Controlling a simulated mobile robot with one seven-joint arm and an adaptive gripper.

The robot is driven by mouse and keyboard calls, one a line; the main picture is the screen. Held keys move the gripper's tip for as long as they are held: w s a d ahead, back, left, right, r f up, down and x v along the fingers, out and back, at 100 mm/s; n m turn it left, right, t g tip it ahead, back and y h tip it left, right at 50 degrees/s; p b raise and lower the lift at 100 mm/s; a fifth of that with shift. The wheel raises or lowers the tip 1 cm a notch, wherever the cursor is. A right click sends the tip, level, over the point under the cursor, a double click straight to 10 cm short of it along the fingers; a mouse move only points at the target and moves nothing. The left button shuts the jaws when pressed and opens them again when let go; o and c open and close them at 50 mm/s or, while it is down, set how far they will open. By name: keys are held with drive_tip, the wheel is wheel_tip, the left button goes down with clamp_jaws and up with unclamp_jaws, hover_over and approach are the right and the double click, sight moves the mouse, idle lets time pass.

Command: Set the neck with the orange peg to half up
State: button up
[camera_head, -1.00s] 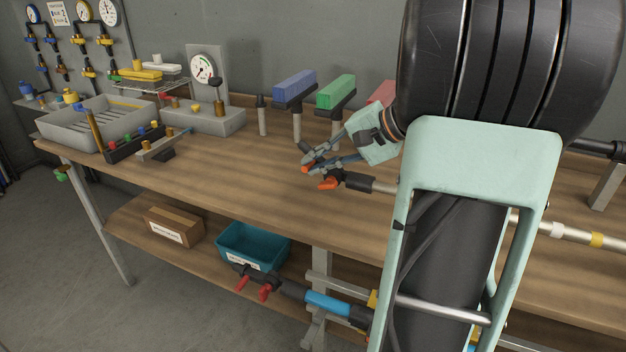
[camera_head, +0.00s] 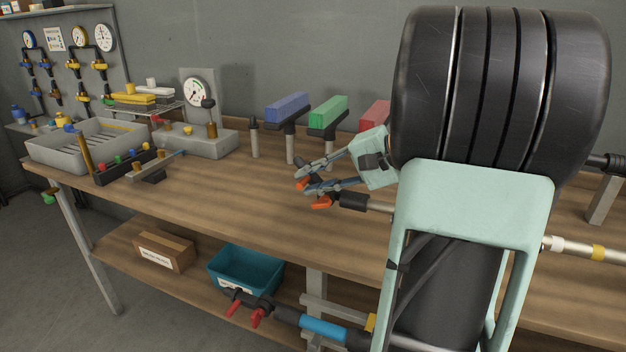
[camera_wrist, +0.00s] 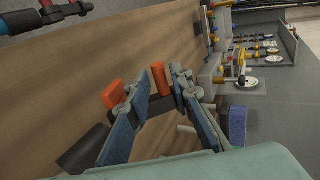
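The neck is a dark fitting (camera_head: 352,201) on a pipe above the bench front. It has two orange pegs, a nearer one (camera_head: 322,202) and one between my fingers (camera_head: 303,184). My gripper (camera_head: 305,181) is at the neck's end with its fingers apart. In the wrist view, one orange peg (camera_wrist: 158,78) stands between the fingertips, and the other (camera_wrist: 113,94) is outside the left finger. A dark part of the neck (camera_wrist: 166,105) lies between the fingers. I cannot tell whether the fingers touch it. Part of the pipe is hidden behind my arm.
Blue (camera_head: 288,107), green (camera_head: 328,112) and red (camera_head: 375,115) blocks stand on posts behind my gripper. A gauge box (camera_head: 195,140) and grey tray (camera_head: 88,146) are at the left. A lower fitting with red pegs (camera_head: 246,309) is below the bench. The bench middle is clear.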

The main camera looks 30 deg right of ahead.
drive_tip(key=shift+o, duration=0.6)
drive_tip(key=v, duration=1.2)
